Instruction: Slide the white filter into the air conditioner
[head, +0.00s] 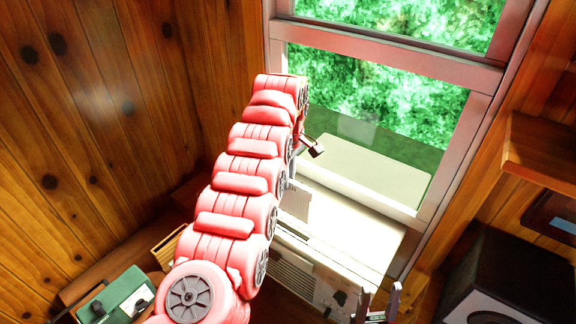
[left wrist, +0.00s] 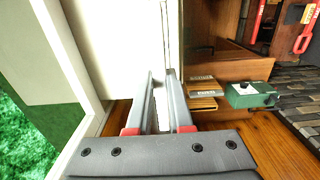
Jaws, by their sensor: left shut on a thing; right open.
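The air conditioner (head: 358,228) is a white box set in the window, with a grille (head: 290,274) on its front. A dark slot line (head: 291,231) runs along its top near the front edge. The white filter (head: 296,201) is a thin pale plate standing upright over that line; I cannot tell how deep it sits. My left gripper (left wrist: 160,76) is shut on the filter, whose thin edge shows between the fingers in the left wrist view (left wrist: 163,118). In the head view my arm mostly hides this gripper. My right gripper (head: 378,298) is open and empty, low before the air conditioner.
The window frame (head: 371,51) rises behind the air conditioner. A dark speaker (head: 512,262) stands at the right under a wooden shelf (head: 545,150). A green box (head: 116,296) and wooden-edged items (head: 168,247) lie at the lower left. A plank wall (head: 110,110) closes the left side.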

